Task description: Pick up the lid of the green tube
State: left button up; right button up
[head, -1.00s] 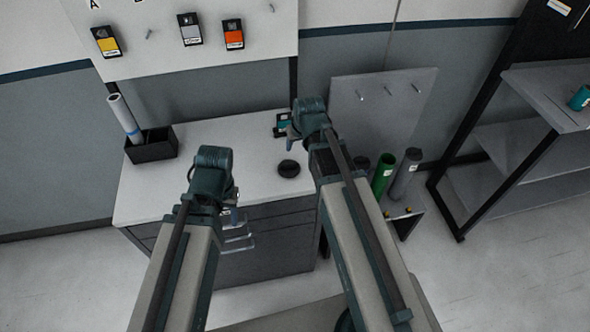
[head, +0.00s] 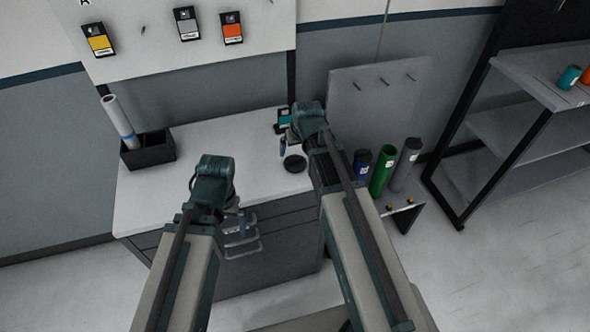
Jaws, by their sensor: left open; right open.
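The green tube (head: 382,172) stands upright on a low stand right of the table, between a blue tube (head: 362,163) and a grey tube (head: 406,164).
A black round object (head: 294,163) lies on the white table (head: 262,150) below my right gripper. A black box (head: 147,150) holds a white roll (head: 119,122). A pegged panel (head: 372,105) stands behind the tubes, and a shelf rack (head: 500,130) is at right.

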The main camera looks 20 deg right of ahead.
aim_at(295, 159)
pick_arm(q)
jog(key=shift+f+b, duration=0.7)
jog(key=shift+f, duration=0.55)
pick_arm(e)
jog(key=shift+x, duration=1.4)
jog(key=b+x, duration=0.4)
jog(key=shift+s+d+f, duration=0.1)
jog(key=shift+d+f, duration=0.2)
jog(key=shift+w+f+b, duration=0.25)
jog(key=shift+f+b, duration=0.15)
jog(key=shift+b, duration=0.15)
pick_arm(q)
notch_tip(295, 159, down, 5)
pick_arm(e)
jog(key=shift+r, duration=0.1)
jog(key=c, duration=1.2)
jog(key=shift+c, duration=0.2)
pick_arm(q)
jog(key=shift+r, duration=0.15)
pick_arm(e)
jog(key=shift+r, duration=0.1)
